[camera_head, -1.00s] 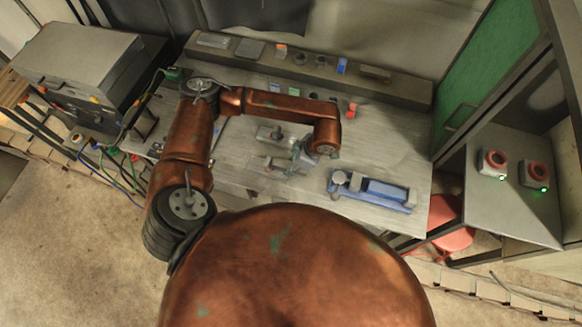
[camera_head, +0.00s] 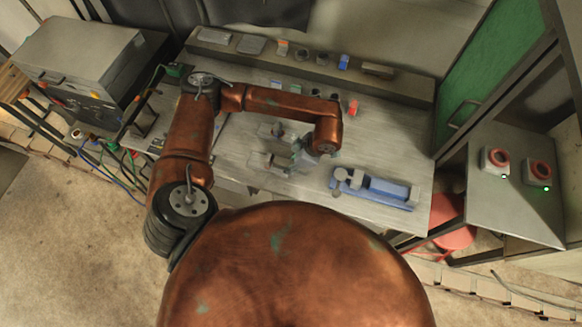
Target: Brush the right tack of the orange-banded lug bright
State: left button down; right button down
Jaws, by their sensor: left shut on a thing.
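My left arm reaches over the grey workbench (camera_head: 390,135) from the left. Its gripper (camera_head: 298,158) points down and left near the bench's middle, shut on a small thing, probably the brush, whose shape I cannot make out. Small grey metal pieces (camera_head: 262,160) lie beside and partly under the gripper. My right gripper is not in view.
A blue fixture (camera_head: 385,190) lies right of the gripper. A red piece (camera_head: 352,107) stands behind my wrist. A rear ledge (camera_head: 410,88) holds small blocks. A grey machine (camera_head: 80,60) stands left; two red buttons (camera_head: 496,158) are right.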

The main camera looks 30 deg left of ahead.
pick_arm(q)
jog(key=shift+w+f, duration=0.1)
jog(key=shift+w, duration=0.15)
jog(key=shift+s+d, duration=0.2)
jog(key=shift+s, duration=1)
jog(key=shift+w+a+r+b, duration=0.1)
jog(key=shift+w+a+b, duration=0.1)
jog(key=shift+w, duration=0.45)
jog(key=shift+w+a+r+b, duration=0.1)
jog(key=shift+w+b, duration=0.05)
jog(key=shift+w, duration=0.45)
jog(key=shift+s+d, duration=0.15)
jog(key=shift+s, duration=0.45)
jog(key=shift+p+v, duration=1.1)
jog(key=shift+v, duration=2)
jog(key=shift+r, duration=0.1)
